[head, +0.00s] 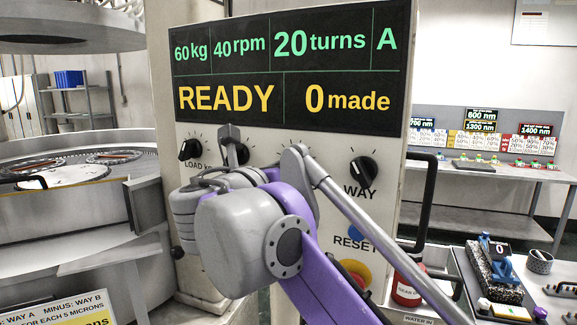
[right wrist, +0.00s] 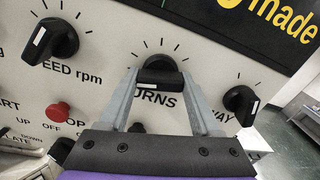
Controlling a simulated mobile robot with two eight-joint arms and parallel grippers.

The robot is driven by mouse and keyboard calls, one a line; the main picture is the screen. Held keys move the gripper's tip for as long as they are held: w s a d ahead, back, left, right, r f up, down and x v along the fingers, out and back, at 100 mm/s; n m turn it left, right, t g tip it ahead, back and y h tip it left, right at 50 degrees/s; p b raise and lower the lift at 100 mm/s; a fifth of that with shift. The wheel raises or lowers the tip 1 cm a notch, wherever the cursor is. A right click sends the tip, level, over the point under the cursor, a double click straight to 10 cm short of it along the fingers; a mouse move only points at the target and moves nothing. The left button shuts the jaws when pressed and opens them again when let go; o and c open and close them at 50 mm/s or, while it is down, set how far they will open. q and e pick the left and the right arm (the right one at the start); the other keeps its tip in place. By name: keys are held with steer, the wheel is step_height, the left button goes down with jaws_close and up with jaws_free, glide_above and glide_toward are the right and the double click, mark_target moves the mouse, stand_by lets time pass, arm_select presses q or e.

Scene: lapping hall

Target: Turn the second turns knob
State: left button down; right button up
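The control panel (head: 190,110) carries a row of black knobs under a display reading 60 kg, 40 rpm, 20 turns, A, READY and 0 made. In the right wrist view the TURNS knob (right wrist: 161,73) is between the two grey fingers of my right gripper (right wrist: 160,84), which appear to touch it on both sides. Part of its label is hidden by a finger. In the head view my right gripper's body and arm hide the TURNS knob; a grey fingertip (head: 230,135) shows. Only one knob labelled TURNS is seen. My left gripper is not in view.
The speed knob (right wrist: 52,41) and WAY knob (right wrist: 239,101) stand close on either side. A red button (right wrist: 58,112) is below. The LOAD knob (head: 190,149), blue RESET button (head: 355,234) and yellow-ringed button (head: 352,272) share the panel. A lapping machine (head: 75,215) stands left.

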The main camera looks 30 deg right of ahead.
steer(key=c, duration=0.6)
steer(key=shift+r+m+p, duration=0.2)
steer(key=shift+m+p, duration=1.2)
steer(key=shift+p, duration=0.05)
steer(key=m+p, duration=0.9)
steer(key=m, duration=0.3)
steer(key=shift+w+r, duration=0.1)
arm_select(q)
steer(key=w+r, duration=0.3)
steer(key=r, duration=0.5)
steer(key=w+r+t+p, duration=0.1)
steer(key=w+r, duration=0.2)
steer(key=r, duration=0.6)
arm_select(e)
steer(key=shift+m, duration=1.5)
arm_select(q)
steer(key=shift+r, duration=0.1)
arm_select(e)
steer(key=shift+f, duration=0.2)
steer(key=o, duration=1.4)
steer(key=shift+a, duration=0.1)
